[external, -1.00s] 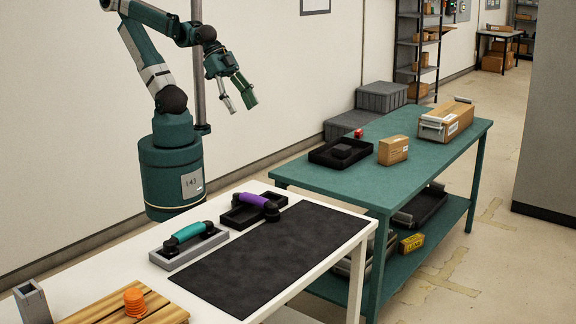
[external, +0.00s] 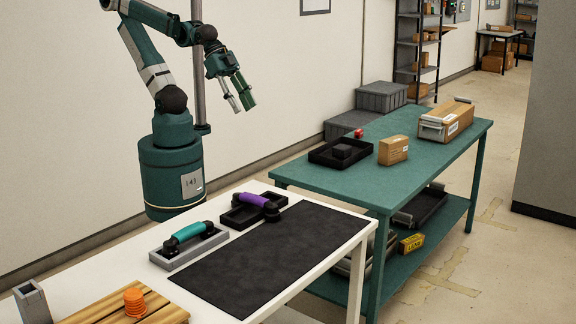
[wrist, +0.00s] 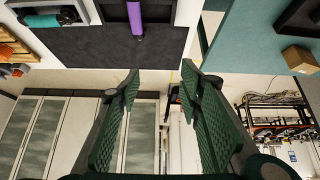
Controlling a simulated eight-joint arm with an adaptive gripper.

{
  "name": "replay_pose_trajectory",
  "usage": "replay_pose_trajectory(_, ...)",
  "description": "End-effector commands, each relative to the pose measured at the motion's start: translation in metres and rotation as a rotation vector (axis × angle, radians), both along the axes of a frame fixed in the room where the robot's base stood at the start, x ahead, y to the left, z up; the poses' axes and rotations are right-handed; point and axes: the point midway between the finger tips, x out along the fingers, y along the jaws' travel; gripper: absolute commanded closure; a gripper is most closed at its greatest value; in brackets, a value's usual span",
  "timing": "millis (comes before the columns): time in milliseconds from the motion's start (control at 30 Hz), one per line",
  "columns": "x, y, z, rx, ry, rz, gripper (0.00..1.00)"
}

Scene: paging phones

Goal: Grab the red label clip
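A small red object (external: 359,133), likely the red label clip, sits on the green table behind the black tray; it is too small to make out in detail. I do not see it in the wrist view. My gripper (external: 244,109) hangs in the air above and behind the white table, pointing down, well to the left of the red object. In the wrist view my gripper (wrist: 160,78) has its two green ribbed fingers apart with nothing between them.
On the green table (external: 330,180) are a black tray (external: 318,156) with a dark block, a cardboard box (external: 393,150) and a larger carton (external: 446,121). The white table (external: 205,292) holds teal (external: 186,234) and purple (external: 255,200) phone handsets, a dark mat (external: 262,260) and orange discs (external: 134,301).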

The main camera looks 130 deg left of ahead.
Motion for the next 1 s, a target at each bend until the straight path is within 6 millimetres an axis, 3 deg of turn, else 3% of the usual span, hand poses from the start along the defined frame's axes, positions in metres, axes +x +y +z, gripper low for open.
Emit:
replay_pose_trajectory(367, 0.032, 0.033, 0.019, -0.023, 0.037, 0.105, 0.63)
replay_pose_trajectory(1000, 0.111, 0.140, 0.045, -0.092, 0.128, 0.380, 0.63)
